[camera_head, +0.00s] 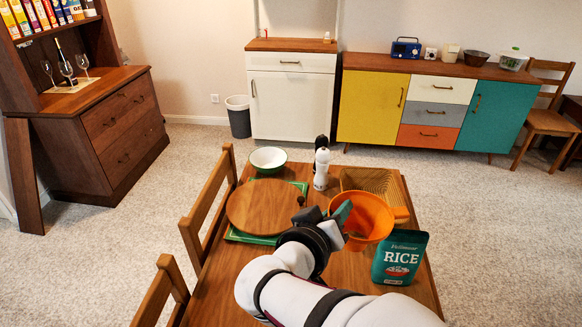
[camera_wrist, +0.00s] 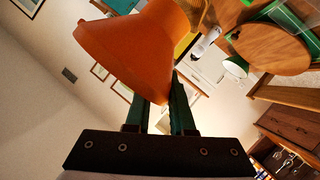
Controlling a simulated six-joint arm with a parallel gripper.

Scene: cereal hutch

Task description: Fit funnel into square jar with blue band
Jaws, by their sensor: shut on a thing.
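My gripper (camera_head: 341,214) is shut on the orange funnel (camera_head: 371,217) and holds it above the dining table, left of the rice bag. The funnel's wide mouth faces up and is tilted in the head view. In the wrist view, the funnel (camera_wrist: 135,45) fills the upper middle, with the green fingers (camera_wrist: 165,100) against its edge. I cannot make out a square jar with a blue band in either view. The funnel and my arm hide part of the table.
Chairs stand along the left side.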

